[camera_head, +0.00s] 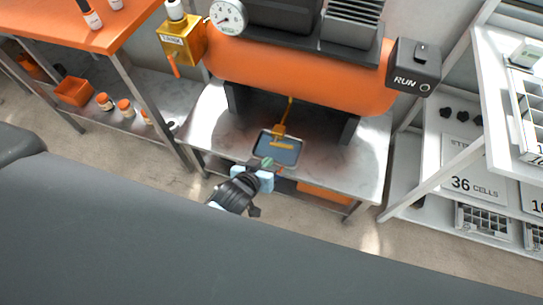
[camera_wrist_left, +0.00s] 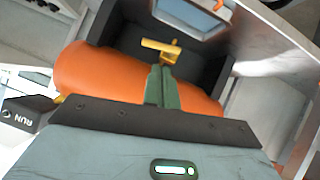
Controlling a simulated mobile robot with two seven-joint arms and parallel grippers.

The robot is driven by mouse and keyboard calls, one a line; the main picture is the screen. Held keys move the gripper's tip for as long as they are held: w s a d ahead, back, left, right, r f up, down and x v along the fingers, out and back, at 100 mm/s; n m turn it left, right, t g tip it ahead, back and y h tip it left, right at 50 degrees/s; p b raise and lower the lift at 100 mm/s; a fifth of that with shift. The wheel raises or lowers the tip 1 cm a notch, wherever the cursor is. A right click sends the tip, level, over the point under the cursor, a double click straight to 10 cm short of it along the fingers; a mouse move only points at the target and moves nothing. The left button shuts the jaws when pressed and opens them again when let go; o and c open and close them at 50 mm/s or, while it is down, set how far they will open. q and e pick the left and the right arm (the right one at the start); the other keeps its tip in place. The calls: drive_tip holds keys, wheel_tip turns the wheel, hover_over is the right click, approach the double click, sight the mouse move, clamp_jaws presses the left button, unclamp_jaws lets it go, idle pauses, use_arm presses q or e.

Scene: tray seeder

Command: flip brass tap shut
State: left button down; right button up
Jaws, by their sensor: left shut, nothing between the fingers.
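The brass tap (camera_head: 279,130) hangs on a thin brass pipe below the orange tank, above a shallow drip tray (camera_head: 262,153). Its bar-shaped lever lies crosswise. In the left wrist view the tap (camera_wrist_left: 160,46) shows just beyond my fingertips. My left gripper (camera_head: 267,163) is shut and empty, at the tray's near edge. In the left wrist view its green fingers (camera_wrist_left: 161,80) are together and point at the tap. I cannot tell whether they touch the lever. My right gripper is not in view.
The orange tank (camera_head: 300,70) of the compressor stands on a metal table (camera_head: 370,170), with a gauge (camera_head: 228,17) and a RUN box (camera_head: 414,68). An orange bench (camera_head: 60,22) is left. White shelves with cell trays (camera_head: 485,218) are right.

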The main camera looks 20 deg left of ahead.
use_arm(q)
drive_tip(key=shift+v, duration=2.25)
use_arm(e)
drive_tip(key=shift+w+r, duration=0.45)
use_arm(q)
drive_tip(key=shift+d, duration=0.1)
